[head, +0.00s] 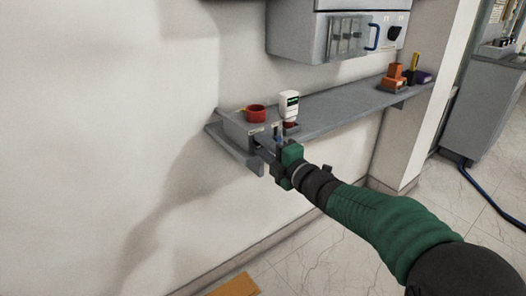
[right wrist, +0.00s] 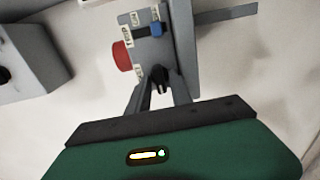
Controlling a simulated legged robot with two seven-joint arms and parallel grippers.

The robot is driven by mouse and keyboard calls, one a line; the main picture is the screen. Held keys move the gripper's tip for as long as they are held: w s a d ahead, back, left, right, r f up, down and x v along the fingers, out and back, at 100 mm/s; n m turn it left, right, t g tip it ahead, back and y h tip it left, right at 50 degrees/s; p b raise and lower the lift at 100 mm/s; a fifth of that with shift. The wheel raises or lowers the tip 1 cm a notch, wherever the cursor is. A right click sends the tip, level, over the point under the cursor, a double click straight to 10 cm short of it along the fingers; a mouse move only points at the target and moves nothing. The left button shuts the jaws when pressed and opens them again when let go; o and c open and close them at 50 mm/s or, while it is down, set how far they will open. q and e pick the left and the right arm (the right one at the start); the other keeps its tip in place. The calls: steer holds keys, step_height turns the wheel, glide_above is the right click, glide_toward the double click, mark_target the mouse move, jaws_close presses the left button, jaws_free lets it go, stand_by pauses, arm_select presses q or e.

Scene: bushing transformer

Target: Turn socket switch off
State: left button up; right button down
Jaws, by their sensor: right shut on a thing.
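A grey switch box (head: 234,126) with white labels sits at the left end of the wall shelf. In the right wrist view, the same box (right wrist: 146,52) shows a blue-tipped switch (right wrist: 156,28) at the top and a black switch (right wrist: 160,76) at its lower edge. My right gripper (head: 276,148) is at the front of the box. In the right wrist view its two fingers (right wrist: 161,92) stand on either side of the black switch and are shut on it. The labels are too blurred to read surely. My left gripper is not in view.
A red ring-shaped thing (head: 256,114) and a white device (head: 289,104) stand near the box. The grey shelf (head: 345,101) runs right to orange things (head: 393,78). A grey cabinet (head: 300,40) with a blue handle hangs above. The shelf's middle is clear.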

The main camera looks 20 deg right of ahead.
steer(key=shift+a+f, duration=0.1)
steer(key=shift+f, duration=0.25)
steer(key=c, duration=1.4)
jaws_free()
steer(key=shift+c, duration=0.2)
steer(key=shift+s, duration=0.1)
steer(key=p+v, duration=0.4)
steer(key=v, duration=1.2)
steer(key=shift+s+d+r, duration=0.15)
steer(key=shift+s+d, duration=0.1)
steer(key=shift+s, duration=0.05)
